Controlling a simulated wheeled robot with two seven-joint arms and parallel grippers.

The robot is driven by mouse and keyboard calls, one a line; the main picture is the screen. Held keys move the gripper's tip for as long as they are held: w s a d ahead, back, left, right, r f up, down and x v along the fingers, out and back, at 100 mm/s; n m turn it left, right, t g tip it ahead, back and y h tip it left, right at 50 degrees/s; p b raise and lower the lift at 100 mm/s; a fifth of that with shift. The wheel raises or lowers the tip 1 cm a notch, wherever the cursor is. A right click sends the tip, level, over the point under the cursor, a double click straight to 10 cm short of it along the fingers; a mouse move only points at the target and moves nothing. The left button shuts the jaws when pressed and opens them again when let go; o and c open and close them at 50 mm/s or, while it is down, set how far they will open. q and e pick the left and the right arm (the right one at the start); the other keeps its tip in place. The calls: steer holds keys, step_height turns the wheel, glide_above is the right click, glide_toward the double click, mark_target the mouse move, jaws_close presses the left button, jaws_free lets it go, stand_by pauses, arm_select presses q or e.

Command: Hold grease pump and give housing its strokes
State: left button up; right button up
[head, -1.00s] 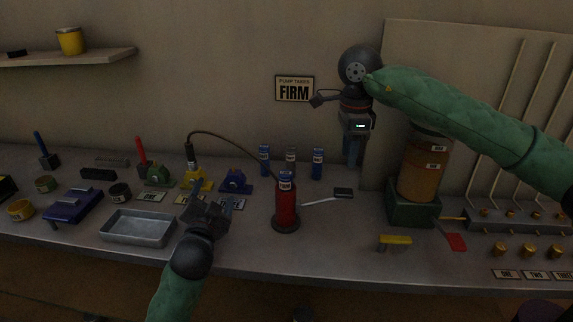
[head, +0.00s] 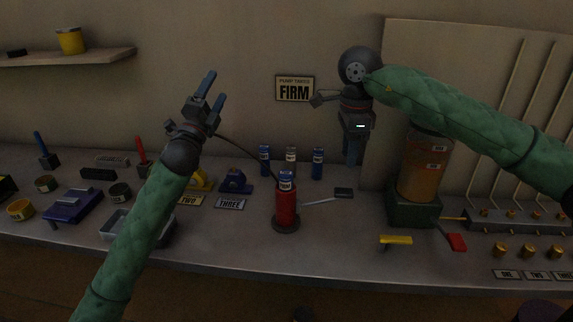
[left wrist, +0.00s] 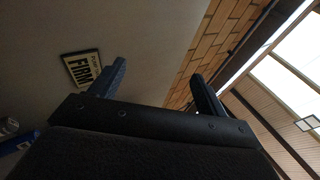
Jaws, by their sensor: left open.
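A red grease pump (head: 286,208) stands upright on a dark round base on the bench, with a blue-and-white labelled top. A dark hose (head: 240,148) runs from it to the left and passes behind my left gripper. The yellow housing (head: 201,181) stands behind the TWO card, partly hidden by my left arm. The blue housing (head: 235,181) stands behind the THREE card. My left gripper (head: 212,92) is open and empty, raised above the housings, fingers pointing up. My right gripper (head: 353,150) points down above the bench, right of the pump; its finger gap is unclear.
A metal tray (head: 115,226) is partly hidden behind my left arm. An amber cylinder (head: 423,168) on a green base stands at the right. A wall sign (head: 294,89) reads "PUMP TAKES FIRM".

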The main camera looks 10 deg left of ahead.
arm_select(q)
steer(key=w+a+r+m+g+h, duration=0.15)
steer(key=r+m+g+h, duration=0.25)
steer(key=r+m+h, duration=0.5)
steer(key=a+r+m+g+h, duration=0.2)
steer(key=r+m+g+h, duration=0.25)
steer(key=r+m, duration=0.85)
steer(key=d+f+m+g, duration=0.6)
steer(key=d+m+g, duration=0.15)
steer(key=d, duration=0.45)
steer(key=m+g+y, duration=0.7)
steer(key=g+y, duration=0.1)
steer(key=y, duration=1.3)
glide_above(287, 190)
steer(key=w, duration=0.2)
steer(key=f, duration=3.1)
steer(key=shift+a+f, duration=0.25)
steer(key=shift+a, duration=0.1)
steer(key=shift+s+d+r, duration=0.15)
steer(key=shift+s+r, duration=0.05)
steer(key=shift+r, duration=0.2)
steer(key=shift+f, duration=3.85)
